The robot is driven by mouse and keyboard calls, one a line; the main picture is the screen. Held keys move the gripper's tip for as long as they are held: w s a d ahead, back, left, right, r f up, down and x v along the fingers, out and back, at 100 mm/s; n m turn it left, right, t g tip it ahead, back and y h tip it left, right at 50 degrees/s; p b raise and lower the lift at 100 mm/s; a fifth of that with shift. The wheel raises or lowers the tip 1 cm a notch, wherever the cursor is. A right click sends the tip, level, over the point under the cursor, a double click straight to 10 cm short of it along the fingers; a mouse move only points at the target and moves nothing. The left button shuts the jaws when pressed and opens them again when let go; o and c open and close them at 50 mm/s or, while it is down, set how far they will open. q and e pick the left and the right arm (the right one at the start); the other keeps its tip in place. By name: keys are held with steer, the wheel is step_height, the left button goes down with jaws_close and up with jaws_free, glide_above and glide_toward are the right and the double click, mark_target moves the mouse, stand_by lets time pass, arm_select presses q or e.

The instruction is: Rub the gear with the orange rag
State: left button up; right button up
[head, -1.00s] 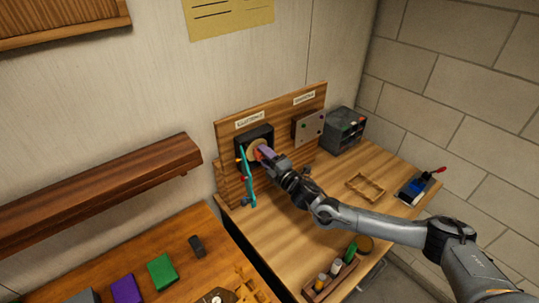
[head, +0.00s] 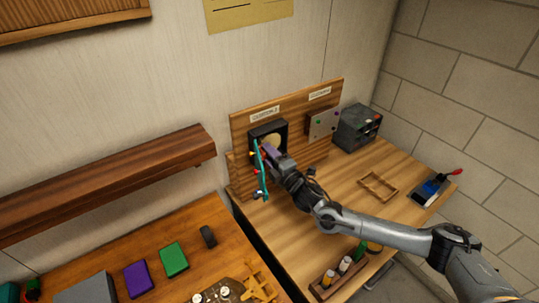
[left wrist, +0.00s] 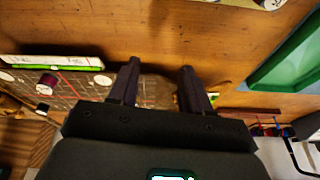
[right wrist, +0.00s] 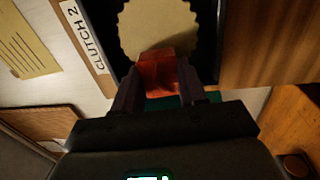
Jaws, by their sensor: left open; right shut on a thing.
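The gear (head: 273,141) is a pale beige toothed disc in a dark square housing on the wooden panel; it also shows in the right wrist view (right wrist: 157,25). My right gripper (right wrist: 158,82) is shut on the orange rag (right wrist: 160,72), which looks reddish orange. The rag overlaps the gear's lower edge in that view; I cannot tell whether they touch. In the head view, my right gripper (head: 269,153) is just below the gear's middle. My left gripper (left wrist: 160,85) is open and empty above a wooden surface, and is out of the head view.
A teal strip (head: 261,172) with coloured bits hangs beside the right gripper. A grey drawer box (head: 357,127) and a small wooden frame (head: 378,187) sit on the right bench. A bottle rack (head: 336,278) is at its front. Purple (head: 137,279) and green (head: 174,259) blocks lie on the left table.

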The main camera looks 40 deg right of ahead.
steer(key=s+p, duration=0.2)
steer(key=s, duration=0.4)
steer(key=shift+a+p, duration=0.1)
steer(key=shift+p, duration=0.2)
steer(key=s+p, duration=0.2)
steer(key=s, duration=0.1)
steer(key=shift+a, duration=0.1)
stand_by(0.4)
